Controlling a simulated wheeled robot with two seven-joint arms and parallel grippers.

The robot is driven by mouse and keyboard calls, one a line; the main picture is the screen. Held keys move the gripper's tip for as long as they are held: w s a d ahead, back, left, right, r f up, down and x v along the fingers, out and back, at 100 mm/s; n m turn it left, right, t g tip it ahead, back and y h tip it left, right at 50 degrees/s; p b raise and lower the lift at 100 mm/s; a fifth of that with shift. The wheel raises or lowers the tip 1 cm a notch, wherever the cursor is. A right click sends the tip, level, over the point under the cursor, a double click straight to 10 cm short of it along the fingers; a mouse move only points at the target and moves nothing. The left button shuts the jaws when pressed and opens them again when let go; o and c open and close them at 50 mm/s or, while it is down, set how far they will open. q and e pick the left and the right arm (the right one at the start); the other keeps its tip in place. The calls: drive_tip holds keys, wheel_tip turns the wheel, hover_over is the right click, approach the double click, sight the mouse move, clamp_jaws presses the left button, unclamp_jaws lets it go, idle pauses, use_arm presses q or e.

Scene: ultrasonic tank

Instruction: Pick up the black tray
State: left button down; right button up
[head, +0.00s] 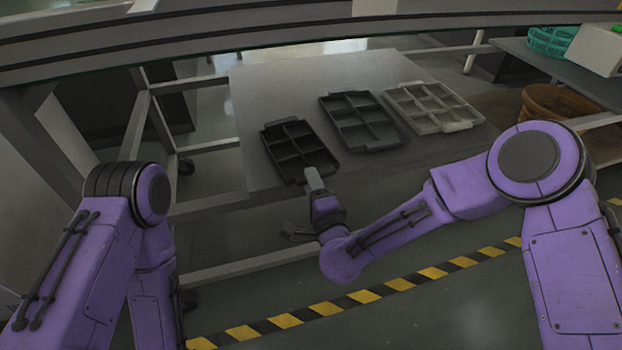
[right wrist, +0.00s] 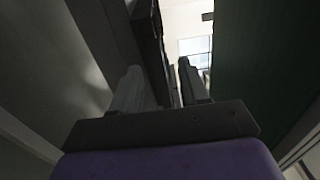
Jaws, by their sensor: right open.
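The black tray (head: 290,147), divided into several compartments, lies flat at the left of three trays on the grey table. My right gripper (head: 314,178) is at the tray's near edge, at its right part. In the right wrist view, its two fingers (right wrist: 160,88) stand apart, and a dark edge (right wrist: 152,45), which looks like the black tray, runs up to and between them. I cannot tell whether the fingers touch it. My left arm shows at the left of the head view, but its gripper is not visible.
A dark grey tray (head: 361,122) and a light grey tray (head: 432,107) lie to the right on the table (head: 270,75). A metal frame beam crosses above. A brown basket (head: 556,103) and a green basket (head: 549,40) are at the far right.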

drive_tip(key=shift+w+a, duration=0.15)
drive_tip(key=shift+w, duration=0.3)
drive_tip(key=shift+c, duration=0.4)
